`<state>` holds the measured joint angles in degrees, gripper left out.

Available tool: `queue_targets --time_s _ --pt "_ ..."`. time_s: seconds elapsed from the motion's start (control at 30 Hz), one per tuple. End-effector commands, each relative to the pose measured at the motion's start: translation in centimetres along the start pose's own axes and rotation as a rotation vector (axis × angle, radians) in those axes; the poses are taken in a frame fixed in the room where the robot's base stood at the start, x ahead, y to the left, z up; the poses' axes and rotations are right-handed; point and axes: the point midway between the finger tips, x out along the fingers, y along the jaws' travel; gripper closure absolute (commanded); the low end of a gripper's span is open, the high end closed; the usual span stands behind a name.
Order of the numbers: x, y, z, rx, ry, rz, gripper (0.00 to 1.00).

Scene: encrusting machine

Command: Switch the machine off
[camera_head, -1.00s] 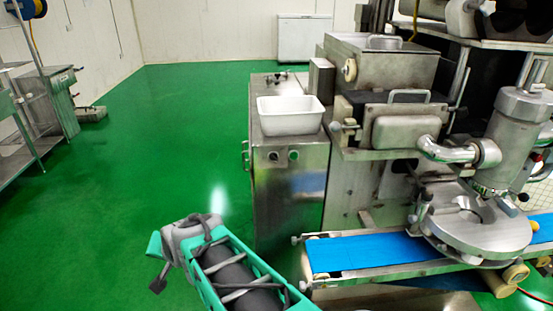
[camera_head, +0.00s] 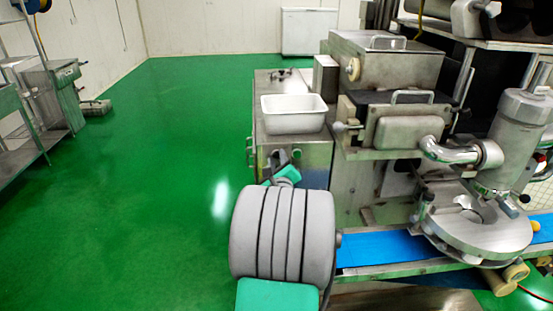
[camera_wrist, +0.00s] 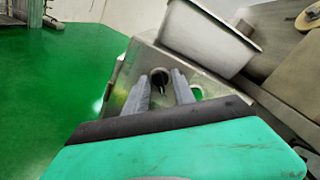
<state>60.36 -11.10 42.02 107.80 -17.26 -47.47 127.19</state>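The encrusting machine stands at the right. Its low steel cabinet (camera_head: 262,120) carries a front panel, mostly behind my arm in the head view. In the wrist view a round dark knob (camera_wrist: 160,76) sits on the steel panel, with a green button (camera_wrist: 196,92) to its right. My gripper (camera_head: 284,158) is in front of this panel. In the wrist view its two grey fingers are apart, one to each side of the knob as seen from the wrist. I cannot tell whether they touch it.
A white tub (camera_head: 293,114) stands on the cabinet, above the panel. A blue conveyor belt (camera_head: 380,248) runs out at the right, beside my arm. Green floor (camera_head: 170,150) is open to the left. A steel rack (camera_head: 20,125) stands at the far left.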

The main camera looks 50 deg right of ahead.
Motion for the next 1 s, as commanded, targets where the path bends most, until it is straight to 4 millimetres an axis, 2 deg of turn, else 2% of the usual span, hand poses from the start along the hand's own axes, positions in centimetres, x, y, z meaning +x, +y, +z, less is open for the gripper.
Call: queue_targets --time_s 0.23,0.6,1.0 --pt "0.21 0.06 -0.02 0.0 0.001 0.001 0.69" --pt "0.19 0.07 0.01 -0.001 0.0 0.001 0.99" --pt "0.19 0.02 0.01 -0.001 0.0 0.0 1.0"
